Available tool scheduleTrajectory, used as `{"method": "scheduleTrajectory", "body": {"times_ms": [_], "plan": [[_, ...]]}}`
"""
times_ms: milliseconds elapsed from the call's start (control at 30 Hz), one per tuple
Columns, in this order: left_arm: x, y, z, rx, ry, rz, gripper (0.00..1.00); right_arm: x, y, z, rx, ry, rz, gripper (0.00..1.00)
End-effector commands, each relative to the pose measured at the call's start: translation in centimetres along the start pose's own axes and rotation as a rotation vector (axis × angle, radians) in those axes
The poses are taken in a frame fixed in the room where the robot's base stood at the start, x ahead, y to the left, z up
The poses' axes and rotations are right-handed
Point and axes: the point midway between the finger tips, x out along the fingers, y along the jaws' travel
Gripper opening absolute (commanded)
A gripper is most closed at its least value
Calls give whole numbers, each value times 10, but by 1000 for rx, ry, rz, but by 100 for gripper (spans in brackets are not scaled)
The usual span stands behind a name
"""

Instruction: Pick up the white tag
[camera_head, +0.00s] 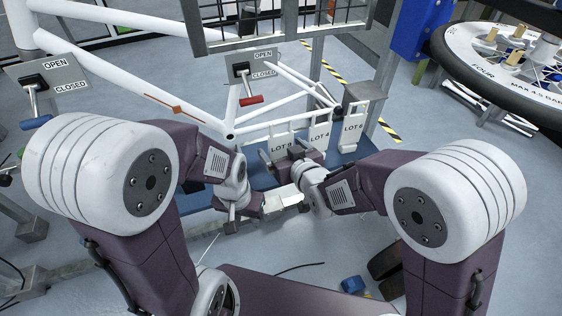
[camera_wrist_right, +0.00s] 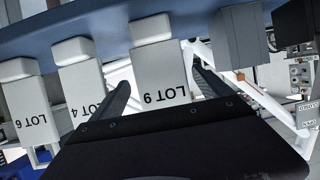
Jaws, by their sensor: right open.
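My right gripper (camera_head: 280,157) is open at LOT 9. In its wrist view the fingers (camera_wrist_right: 160,80) stand on either side of LOT 9, and the near body hides the tag's end. My left gripper (camera_head: 243,214) is lower and to the left, by the blue shelf; its finger gap is unclear.
A white bicycle frame (camera_head: 150,88) stands behind the tags. A grey block (camera_head: 362,92) sits right of the tags. A wheel (camera_head: 510,62) is at upper right.

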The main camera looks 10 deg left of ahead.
Motion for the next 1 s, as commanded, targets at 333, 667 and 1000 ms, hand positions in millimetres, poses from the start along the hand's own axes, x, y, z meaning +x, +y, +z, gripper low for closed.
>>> {"method": "scheduleTrajectory", "body": {"times_ms": [333, 667, 1000], "plan": [[14, 0, 2, 0, 0, 0, 36, 34, -3, 3, 0, -1, 0, 89], [14, 0, 2, 0, 0, 0, 36, 34, -3, 2, 0, -1, 0, 25], [9, 0, 1, 0, 0, 0, 36, 31, -3, -5, 1, 1, 0, 13]]}}
